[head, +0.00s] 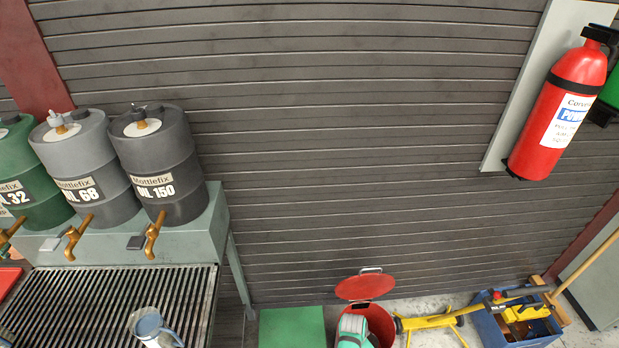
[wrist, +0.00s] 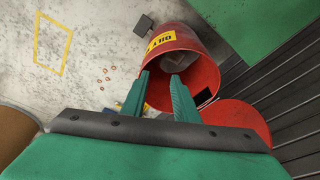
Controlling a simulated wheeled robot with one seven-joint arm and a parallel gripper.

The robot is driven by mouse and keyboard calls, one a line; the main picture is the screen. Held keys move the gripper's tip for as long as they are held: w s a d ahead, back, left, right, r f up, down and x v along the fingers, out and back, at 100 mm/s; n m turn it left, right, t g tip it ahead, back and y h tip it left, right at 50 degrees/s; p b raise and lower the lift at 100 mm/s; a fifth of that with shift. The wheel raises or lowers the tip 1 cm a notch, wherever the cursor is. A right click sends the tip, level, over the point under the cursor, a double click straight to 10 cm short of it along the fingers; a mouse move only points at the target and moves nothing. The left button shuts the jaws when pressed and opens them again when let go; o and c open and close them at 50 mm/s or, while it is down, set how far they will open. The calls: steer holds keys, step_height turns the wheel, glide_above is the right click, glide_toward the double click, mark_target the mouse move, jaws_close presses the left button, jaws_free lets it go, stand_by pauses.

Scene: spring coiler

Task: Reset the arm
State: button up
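My gripper (wrist: 160,75) has two green fingers that stand apart with nothing held between them. In the wrist view the fingers point at the mouth of a red bin (wrist: 190,37) with a yellow label, and a pale crumpled thing (wrist: 180,61) lies inside it. In the head view part of my arm's green and grey end (head: 355,328) shows at the bottom edge, in front of the red bin (head: 383,322); the fingertips cannot be made out there. The bin's round red lid (head: 365,286) is open.
A green box (head: 291,327) stands left of the bin. A yellow stand (head: 430,321) and a blue crate (head: 512,330) are to the right. Oil drums (head: 160,165) stand above a grating (head: 105,300) with a mug (head: 150,326). A fire extinguisher (head: 558,112) hangs on the slatted wall.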

steer(key=s+a+n+t, duration=0.4)
steer(key=s+a, duration=0.2)
steer(key=s, duration=0.6)
steer(key=s+a+r+n+t, duration=0.3)
steer(key=s+a+r+t, duration=0.15)
steer(key=s+r, duration=0.4)
steer(key=s+a+r+n+t, duration=0.1)
steer(key=s+r, duration=0.3)
steer(key=r, duration=0.6)
steer(key=s+a+r+n+t+y, duration=0.1)
steer(key=s+a+r, duration=0.3)
steer(key=r, duration=0.6)
steer(key=s+a+r+n+t+y, duration=0.1)
steer(key=s+r, duration=0.4)
steer(key=r, duration=0.6)
steer(key=shift+s+a+n+t, duration=0.35)
steer(key=shift+a+n+t, duration=0.35)
steer(key=shift+t, duration=0.45)
steer(key=shift+w+a, duration=0.1)
steer(key=shift+w, duration=0.05)
